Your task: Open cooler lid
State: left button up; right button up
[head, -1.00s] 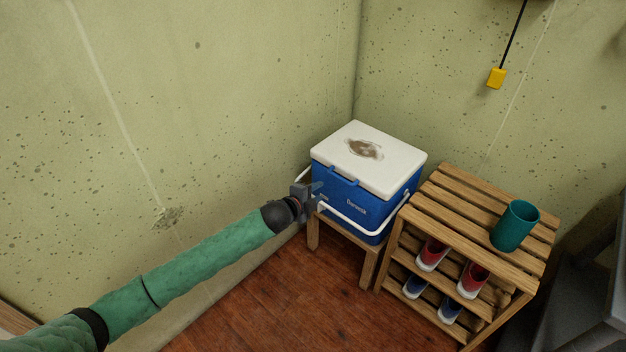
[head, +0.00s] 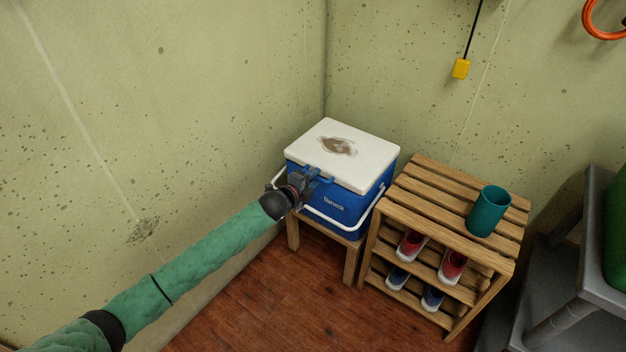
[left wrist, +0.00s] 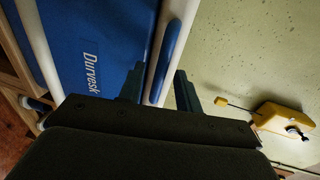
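The blue cooler (head: 347,208) has a closed white lid (head: 362,160) with a brown stain on top, and its white carry handle (head: 335,226) hangs down in front. My left gripper (head: 318,174) is at the front left of the cooler, at the height of the lid's front edge. In the left wrist view my left gripper (left wrist: 160,88) has its two dark fingers apart, one on each side of the white lid rim (left wrist: 182,12) and a blue latch tab (left wrist: 169,55). I cannot tell whether the fingers touch them. My right gripper is not in view.
The cooler stands on a small wooden stool (head: 350,262) in the wall corner. Close on its right is a slatted wooden rack (head: 425,198) with a teal cup (head: 488,211) on top and shoes (head: 452,266) below. A grey shelf (head: 560,300) stands further right. Open floor (head: 290,305) lies in front.

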pick_arm(q)
jog(key=shift+w, duration=0.15)
grip_shut()
jog(key=shift+r, duration=0.1)
